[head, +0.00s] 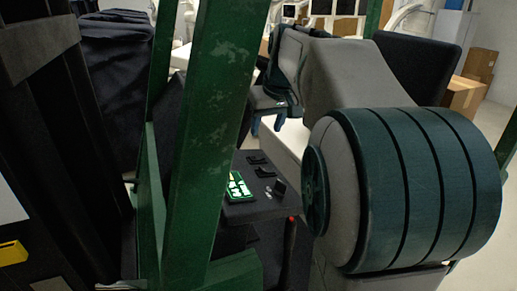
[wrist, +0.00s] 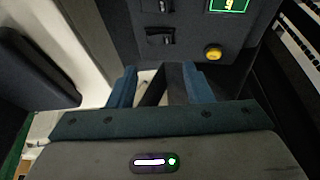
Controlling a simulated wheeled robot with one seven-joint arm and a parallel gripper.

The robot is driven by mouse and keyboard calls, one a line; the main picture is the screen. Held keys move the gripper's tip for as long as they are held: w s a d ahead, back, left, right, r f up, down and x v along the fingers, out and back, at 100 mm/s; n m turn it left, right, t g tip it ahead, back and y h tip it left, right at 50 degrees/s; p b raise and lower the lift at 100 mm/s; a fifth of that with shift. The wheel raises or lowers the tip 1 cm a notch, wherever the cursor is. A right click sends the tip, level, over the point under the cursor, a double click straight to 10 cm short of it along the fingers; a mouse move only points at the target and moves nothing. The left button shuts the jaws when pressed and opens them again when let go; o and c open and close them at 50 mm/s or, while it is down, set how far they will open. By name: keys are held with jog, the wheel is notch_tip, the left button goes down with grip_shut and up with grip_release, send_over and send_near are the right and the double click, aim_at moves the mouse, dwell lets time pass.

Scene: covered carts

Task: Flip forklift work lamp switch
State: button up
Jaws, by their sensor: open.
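A dark control panel (head: 255,207) sits in the middle of the head view, partly behind a green post. It carries two dark switches, a far one (head: 257,160) and a nearer one (head: 264,172). In the wrist view, one rocker switch (wrist: 160,38) sits on the panel above the fingertips, and another (wrist: 157,5) is at the top edge. I cannot tell which is the work lamp switch; no label is readable. My gripper (head: 267,124) has its blue fingers apart above and behind the panel. In the wrist view my gripper (wrist: 160,78) touches no switch.
A lit green display (head: 238,187) is on the panel's left; it also shows in the wrist view (wrist: 230,4). A yellow round button (wrist: 213,53) lies right of the rocker. The green post (head: 200,145) stands before the panel. Cardboard boxes (head: 463,97) stand at the back right.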

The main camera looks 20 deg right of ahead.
aim_at(257, 157)
jog(key=p+x, duration=0.1)
jog(key=x, duration=1)
jog(key=shift+r, duration=0.1)
